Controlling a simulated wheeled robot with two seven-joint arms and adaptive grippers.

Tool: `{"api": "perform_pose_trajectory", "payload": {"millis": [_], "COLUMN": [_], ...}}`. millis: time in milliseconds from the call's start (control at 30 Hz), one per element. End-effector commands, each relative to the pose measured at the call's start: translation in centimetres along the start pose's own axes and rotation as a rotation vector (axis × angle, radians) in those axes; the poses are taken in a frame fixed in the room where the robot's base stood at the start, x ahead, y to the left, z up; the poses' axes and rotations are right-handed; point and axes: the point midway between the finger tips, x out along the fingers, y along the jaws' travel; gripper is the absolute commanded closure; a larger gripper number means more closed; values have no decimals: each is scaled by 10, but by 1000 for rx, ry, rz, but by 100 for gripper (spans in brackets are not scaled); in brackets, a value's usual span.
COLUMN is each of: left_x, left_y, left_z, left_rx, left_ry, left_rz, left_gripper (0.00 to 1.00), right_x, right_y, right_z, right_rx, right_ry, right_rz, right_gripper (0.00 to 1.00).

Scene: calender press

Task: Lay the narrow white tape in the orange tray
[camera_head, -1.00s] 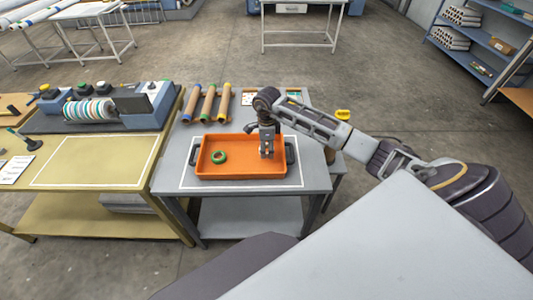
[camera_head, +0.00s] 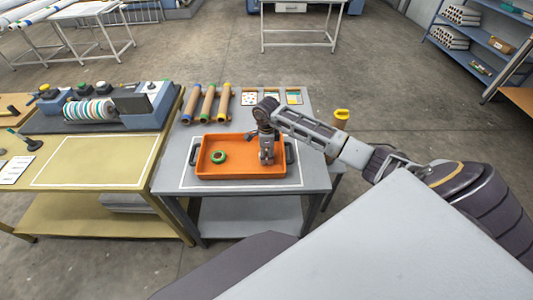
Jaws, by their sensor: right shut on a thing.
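The orange tray (camera_head: 240,173) lies on the grey table inside a white outline, with a dark handle at each end. A green tape ring (camera_head: 219,156) lies in its left half. My right gripper (camera_head: 266,160) points down into the tray's right half. It is shut on a small pale thing, which I take for the narrow white tape; the fingers hide most of it. I cannot tell whether it touches the tray floor. My left gripper is out of view.
Several cardboard tubes with coloured ends (camera_head: 208,103) lie behind the tray, beside small sample cards (camera_head: 272,97). A press (camera_head: 95,108) with striped rollers stands on the yellow bench (camera_head: 90,160) at left. A yellow-topped post (camera_head: 341,117) stands at the table's right.

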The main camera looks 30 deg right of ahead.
Motion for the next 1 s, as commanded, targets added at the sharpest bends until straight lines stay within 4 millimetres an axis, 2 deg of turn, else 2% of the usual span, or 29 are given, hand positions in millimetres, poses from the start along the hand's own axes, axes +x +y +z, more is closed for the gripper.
{"api": "perform_pose_trajectory", "payload": {"millis": [233, 267, 400, 833, 1000], "left_x": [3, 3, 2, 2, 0], "left_y": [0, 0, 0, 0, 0], "left_z": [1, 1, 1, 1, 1], "left_rx": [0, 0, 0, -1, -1], "left_ry": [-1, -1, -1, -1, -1], "left_rz": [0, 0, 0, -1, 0], "left_gripper": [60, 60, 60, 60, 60], "right_x": [3, 3, 2, 2, -5], "right_y": [0, 0, 0, 0, -1], "right_z": [0, 0, 0, 0, 0], "right_rx": [0, 0, 0, 0, 0], "right_ry": [1, 1, 1, 0, -1], "right_rz": [0, 0, 0, 0, -2], "right_gripper": [65, 42, 24, 24, 24]}}
